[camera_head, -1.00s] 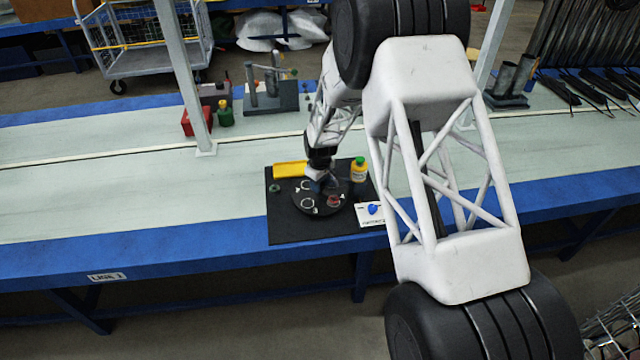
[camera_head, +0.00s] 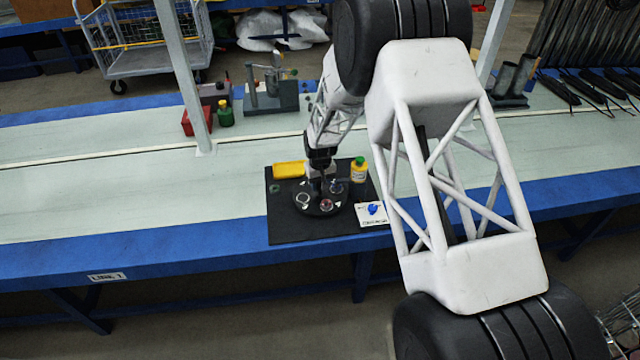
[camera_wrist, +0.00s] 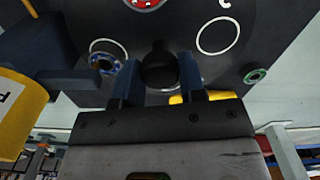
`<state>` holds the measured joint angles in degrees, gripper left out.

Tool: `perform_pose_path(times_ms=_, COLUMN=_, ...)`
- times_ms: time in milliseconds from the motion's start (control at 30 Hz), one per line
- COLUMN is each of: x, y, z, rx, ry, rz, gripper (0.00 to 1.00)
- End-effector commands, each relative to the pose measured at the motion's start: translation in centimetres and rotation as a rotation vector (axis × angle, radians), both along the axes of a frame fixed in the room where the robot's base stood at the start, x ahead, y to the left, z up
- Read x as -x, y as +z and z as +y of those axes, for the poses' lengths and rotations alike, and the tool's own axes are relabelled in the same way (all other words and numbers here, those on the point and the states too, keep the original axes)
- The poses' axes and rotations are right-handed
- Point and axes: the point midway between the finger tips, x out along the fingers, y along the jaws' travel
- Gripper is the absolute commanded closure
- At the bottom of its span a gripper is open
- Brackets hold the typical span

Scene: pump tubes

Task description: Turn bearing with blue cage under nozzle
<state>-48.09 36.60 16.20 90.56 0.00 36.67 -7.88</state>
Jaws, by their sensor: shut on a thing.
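A round black turntable (camera_head: 313,209) sits on a dark mat; it also fills the top of the wrist view (camera_wrist: 185,30). My gripper (camera_wrist: 158,82) is shut on a round black knob (camera_wrist: 158,66) at its middle. The bearing with blue cage (camera_wrist: 104,57) lies on the turntable, left of my fingers in the wrist view; in the head view it is at the right (camera_head: 335,187). A dark arm-like piece (camera_wrist: 75,78), perhaps the nozzle's, ends close beside this bearing. I cannot tell whether the bearing is under the nozzle tip.
A red-caged bearing (camera_head: 326,205) and white ring marks (camera_wrist: 213,36) share the turntable. A green-caged bearing (camera_wrist: 255,76) lies off it. A yellow bottle (camera_head: 358,172), a yellow bar (camera_head: 289,169) and a card with a blue mark (camera_head: 372,212) stand close by.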

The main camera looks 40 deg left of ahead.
Motion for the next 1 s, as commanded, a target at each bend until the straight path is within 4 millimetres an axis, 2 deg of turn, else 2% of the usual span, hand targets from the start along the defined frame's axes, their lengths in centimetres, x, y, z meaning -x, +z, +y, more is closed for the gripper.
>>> perform_pose_path(times_ms=400, x=-0.03, y=0.06, z=0.05, rx=-0.002, ry=-0.155, rz=-0.001, gripper=1.0)
perform_pose_path(times_ms=1000, x=-0.08, y=0.12, z=0.09, rx=-0.002, ry=-0.192, rz=-0.002, gripper=1.0)
